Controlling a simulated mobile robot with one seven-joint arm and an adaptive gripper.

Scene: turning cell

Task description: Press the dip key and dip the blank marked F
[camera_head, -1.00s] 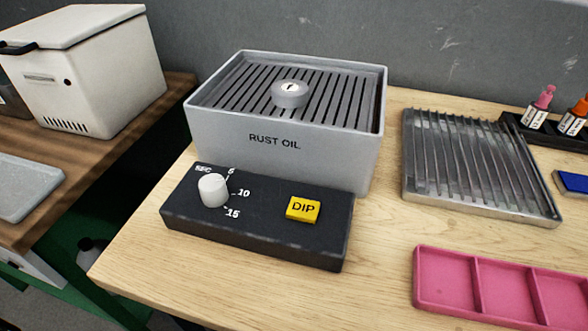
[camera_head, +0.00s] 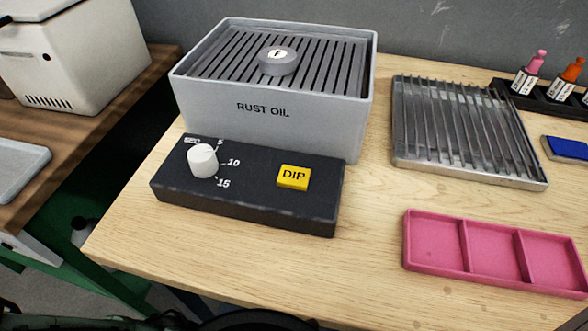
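The yellow dip key (camera_head: 293,177), marked DIP, sits on the right part of a black control box (camera_head: 250,205). A white dial (camera_head: 203,160) stands on the box's left part beside the numbers 10 and 15. Behind the box is the grey rust oil tank (camera_head: 270,115) with a slatted top. The blank marked F (camera_head: 278,61), a short grey round piece with a white label, rests on the slats. My gripper cannot be made out; only dark parts show at the bottom edge.
A ribbed metal tray (camera_head: 465,180) lies right of the tank. A pink tray (camera_head: 490,256) with three compartments is in front of it. Small bottles (camera_head: 530,72) stand in a black rack at the back right. A white box (camera_head: 75,60) stands on the left bench. Bare wood lies before the control box.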

